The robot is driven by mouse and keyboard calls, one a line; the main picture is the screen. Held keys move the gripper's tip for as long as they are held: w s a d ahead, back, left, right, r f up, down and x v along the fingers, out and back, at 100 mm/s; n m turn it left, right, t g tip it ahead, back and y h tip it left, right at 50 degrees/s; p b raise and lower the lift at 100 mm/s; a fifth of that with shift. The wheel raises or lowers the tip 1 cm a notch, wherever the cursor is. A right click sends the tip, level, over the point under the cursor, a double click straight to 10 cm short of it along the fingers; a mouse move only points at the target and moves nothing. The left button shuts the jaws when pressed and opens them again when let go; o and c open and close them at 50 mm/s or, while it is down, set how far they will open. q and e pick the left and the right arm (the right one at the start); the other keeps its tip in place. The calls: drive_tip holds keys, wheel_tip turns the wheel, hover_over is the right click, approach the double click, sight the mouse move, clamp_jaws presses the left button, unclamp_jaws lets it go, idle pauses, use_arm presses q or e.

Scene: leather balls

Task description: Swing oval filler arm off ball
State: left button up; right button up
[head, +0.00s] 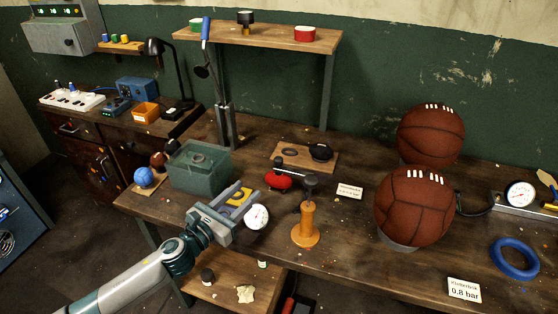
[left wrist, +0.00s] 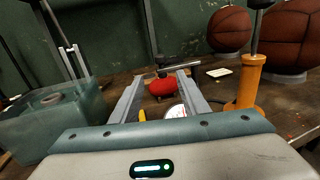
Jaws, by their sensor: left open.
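A small red oval ball (head: 279,181) lies on the workbench, left of the orange pump. A thin metal arm (head: 296,168) with a dark knob end runs above it towards the pump top. The red ball (left wrist: 161,87) and the metal arm (left wrist: 207,66) also show in the left wrist view, ahead of my fingers; whether the arm touches the ball I cannot tell. My left gripper (head: 245,191) is open and apart from both, to the left of the red ball in the head view. My right gripper is out of view.
An orange hand pump (head: 306,226) stands right of the red ball. A white dial gauge (head: 257,217) sits beside my gripper. A green box (head: 198,166) stands left. Brown leather balls (head: 412,206) and a blue ring (head: 514,258) are at right. Front bench between pump and balls is clear.

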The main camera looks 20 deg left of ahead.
sight(276, 163)
use_arm(q)
drive_tip(key=shift+p+x, duration=0.3)
drive_tip(key=shift+x, duration=0.55)
drive_tip(key=p+x, duration=0.4)
drive_tip(key=x, duration=1.1)
drive_tip(key=shift+w+d, duration=0.2)
drive_tip(key=shift+w, duration=0.1)
clamp_jaws()
